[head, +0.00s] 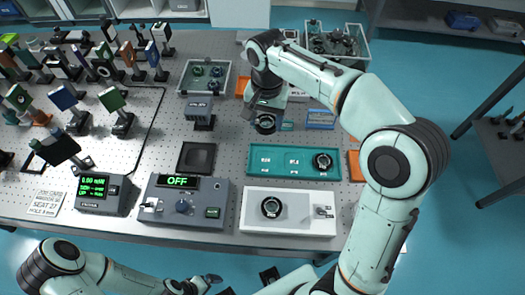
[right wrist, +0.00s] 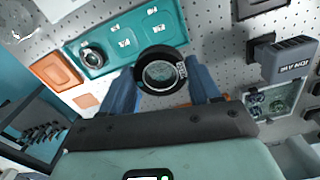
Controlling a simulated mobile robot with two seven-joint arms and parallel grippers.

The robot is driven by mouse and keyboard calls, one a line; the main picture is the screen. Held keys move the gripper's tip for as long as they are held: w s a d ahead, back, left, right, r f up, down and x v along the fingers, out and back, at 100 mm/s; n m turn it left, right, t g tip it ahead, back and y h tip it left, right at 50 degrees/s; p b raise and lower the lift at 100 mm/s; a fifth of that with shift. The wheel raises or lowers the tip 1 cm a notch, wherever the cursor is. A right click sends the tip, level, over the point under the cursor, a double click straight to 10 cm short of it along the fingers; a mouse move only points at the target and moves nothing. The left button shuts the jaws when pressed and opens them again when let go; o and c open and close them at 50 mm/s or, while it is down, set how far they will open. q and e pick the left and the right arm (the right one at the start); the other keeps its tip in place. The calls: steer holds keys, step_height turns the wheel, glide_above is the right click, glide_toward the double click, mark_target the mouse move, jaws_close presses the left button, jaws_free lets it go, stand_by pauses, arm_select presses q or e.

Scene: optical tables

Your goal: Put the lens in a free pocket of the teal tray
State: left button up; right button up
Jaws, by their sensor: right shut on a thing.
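The lens (right wrist: 160,72), a black ring around clear glass, is held between the blue fingers of my right gripper (right wrist: 163,80). In the head view the held lens (head: 265,126) hangs from my right gripper (head: 262,112), just behind the left part of the teal tray (head: 293,176). The tray also shows in the right wrist view (right wrist: 130,62). Another black-ringed lens (head: 322,162) sits in its right end. The left and middle parts show only small white marks and look empty. My left gripper (head: 205,282) is low in the head view, off the table; its fingers are unclear.
A white box (head: 290,228) with a round black-ringed part stands in front of the tray. A grey box reading OFF (head: 185,209) and a black square dish (head: 196,158) are to the left. Orange pads lie near the tray. Mounted optics crowd the far left.

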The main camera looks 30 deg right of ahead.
steer(key=b, duration=0.1)
glide_above(266, 161)
step_height(266, 161, down, 12)
steer(key=shift+f, duration=0.25)
arm_select(q)
steer(key=shift+s+f+b, duration=0.2)
steer(key=shift+s+f, duration=0.25)
steer(key=shift+f, duration=0.25)
steer(key=shift+s+f+b, duration=0.2)
steer(key=shift+s+f, duration=0.25)
steer(key=shift+f, duration=0.25)
arm_select(e)
steer(key=shift+f, duration=2.45)
steer(key=shift+f, duration=0.2)
steer(key=o, duration=0.8)
arm_select(q)
steer(key=shift+f, duration=0.1)
arm_select(e)
steer(key=shift+r, duration=0.1)
